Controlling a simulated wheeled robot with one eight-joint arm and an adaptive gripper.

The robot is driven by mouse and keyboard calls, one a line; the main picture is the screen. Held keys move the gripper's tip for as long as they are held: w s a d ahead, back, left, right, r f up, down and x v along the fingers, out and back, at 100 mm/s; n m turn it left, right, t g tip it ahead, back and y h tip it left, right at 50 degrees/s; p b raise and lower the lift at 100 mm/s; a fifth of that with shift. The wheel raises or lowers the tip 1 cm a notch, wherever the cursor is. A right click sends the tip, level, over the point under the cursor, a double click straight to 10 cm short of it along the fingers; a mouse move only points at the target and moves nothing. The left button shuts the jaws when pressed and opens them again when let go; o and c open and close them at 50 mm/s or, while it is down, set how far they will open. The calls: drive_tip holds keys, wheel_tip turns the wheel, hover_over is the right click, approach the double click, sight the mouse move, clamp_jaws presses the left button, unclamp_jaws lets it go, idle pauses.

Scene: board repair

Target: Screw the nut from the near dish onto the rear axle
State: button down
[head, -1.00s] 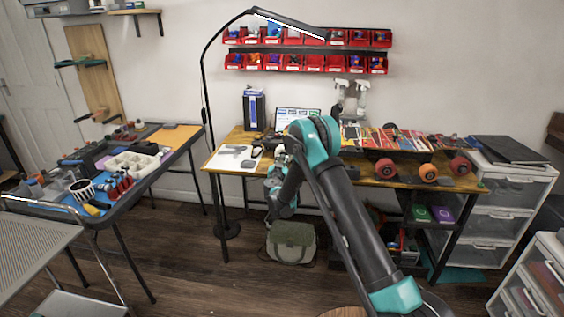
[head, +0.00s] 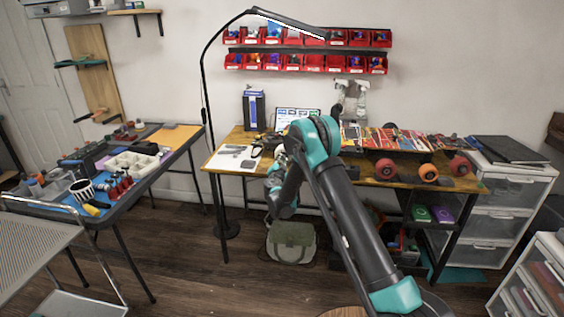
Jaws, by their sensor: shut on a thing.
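The skateboard (head: 398,140) lies on the wooden workbench with its colourful deck face showing. Its wheels show along the bench's front: a red one (head: 385,169), an orange one (head: 428,172) and another red one (head: 460,166). I cannot make out the bare axle end. My gripper (head: 280,157) is small and mostly hidden behind my bent arm, at the bench's front edge, left of the skateboard. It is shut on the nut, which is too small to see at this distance. I cannot make out the near dish.
The wooden workbench (head: 222,162) holds a white sheet with tools, a dark blue box (head: 253,109) and a screen (head: 295,116). A lamp (head: 204,110) stands at its left. Drawers (head: 512,185) stand right. A bag (head: 291,242) lies below.

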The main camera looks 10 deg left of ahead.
idle(0.3)
drive_tip(key=m, duration=0.5)
drive_tip(key=shift+m, duration=0.4)
drive_tip(key=c, duration=1.3)
unclamp_jaws()
drive_tip(key=shift+o, duration=0.2)
drive_tip(key=shift+c, duration=0.5)
drive_tip(key=shift+c, duration=0.7)
